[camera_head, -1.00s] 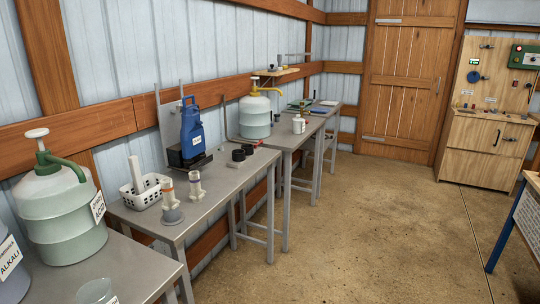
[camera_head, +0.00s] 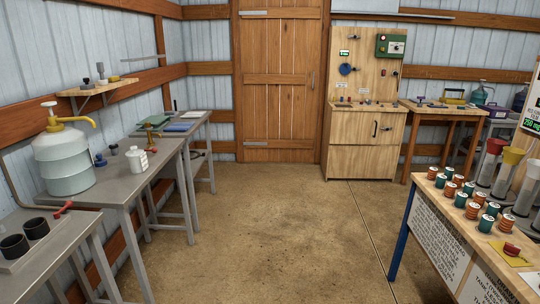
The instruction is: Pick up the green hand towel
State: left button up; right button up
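No towel can be made out for certain. Neither of my grippers is in view.
Metal tables (camera_head: 105,182) line the left wall, with a large yellow-topped jug (camera_head: 64,162) and a white bottle (camera_head: 139,160). A wooden door (camera_head: 279,80) and cabinet (camera_head: 366,145) stand at the back. A bench with spools (camera_head: 460,200) is at right. The middle floor (camera_head: 270,230) is clear.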

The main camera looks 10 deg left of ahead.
aim_at(158, 123)
jog(key=i, duration=2.5)
jog(key=i+u, duration=0.1)
jog(key=i, duration=0.4)
jog(key=i+l+u, duration=0.1)
jog(key=i, duration=0.45)
jog(key=i+l+u, duration=0.15)
jog(key=i, duration=0.35)
jog(key=i+l+u, duration=0.1)
jog(key=i, duration=0.4)
